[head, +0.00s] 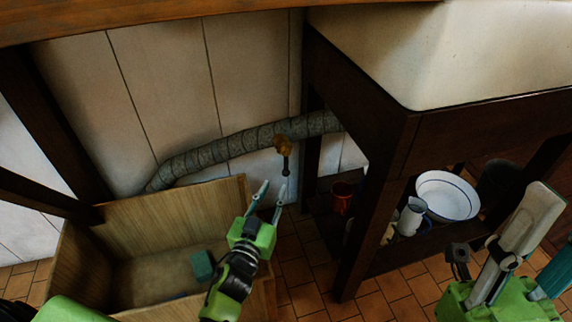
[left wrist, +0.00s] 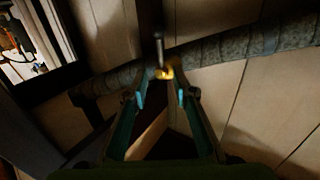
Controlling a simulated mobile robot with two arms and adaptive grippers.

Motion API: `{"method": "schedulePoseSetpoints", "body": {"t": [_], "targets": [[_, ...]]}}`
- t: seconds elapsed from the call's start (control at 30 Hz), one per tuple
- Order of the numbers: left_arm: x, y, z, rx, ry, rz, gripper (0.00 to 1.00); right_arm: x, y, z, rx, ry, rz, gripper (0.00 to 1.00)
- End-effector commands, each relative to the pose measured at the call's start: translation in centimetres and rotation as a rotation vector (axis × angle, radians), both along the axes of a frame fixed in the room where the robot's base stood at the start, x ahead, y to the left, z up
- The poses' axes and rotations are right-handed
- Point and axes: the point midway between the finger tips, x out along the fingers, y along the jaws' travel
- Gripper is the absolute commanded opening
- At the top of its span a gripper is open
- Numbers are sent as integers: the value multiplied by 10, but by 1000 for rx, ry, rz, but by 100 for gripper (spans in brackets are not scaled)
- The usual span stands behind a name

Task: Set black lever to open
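The black lever (head: 286,165) hangs down from a brass valve (head: 283,143) on the grey wrapped pipe along the wall. My left gripper (head: 270,188) is open and empty, just below and slightly left of the lever in the head view. In the left wrist view the lever (left wrist: 159,48) and the brass valve (left wrist: 163,73) show ahead, between and beyond the open fingertips (left wrist: 158,95). No contact between fingers and lever shows. My right arm is at the lower right of the head view; its fingertips cannot be made out clearly.
A wooden crate (head: 170,215) with a green block (head: 203,265) stands below the pipe. A dark wooden sink stand (head: 385,190) is at the right, with a white bowl (head: 447,196), a white jug (head: 411,217) and a red-brown pot (head: 342,197) on its shelf.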

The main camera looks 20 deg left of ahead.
Motion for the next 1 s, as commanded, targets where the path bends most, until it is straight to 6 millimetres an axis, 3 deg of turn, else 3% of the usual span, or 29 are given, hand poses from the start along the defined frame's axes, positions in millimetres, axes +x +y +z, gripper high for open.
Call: {"method": "schedulePoseSetpoints", "body": {"t": [0.2,0.5,0.7,1.0], "targets": [[47,0,-1,4,-4,-1,25,1,0,-13,-1,-2,-1,40],[103,1,-2,4,-1,0,25,4,2,-4,-6,-56,-4,40],[119,1,-1,3,0,0,25,5,3,-1,-8,-71,-4,40],[122,1,0,2,1,1,25,5,3,1,-9,-73,-5,40]]}}
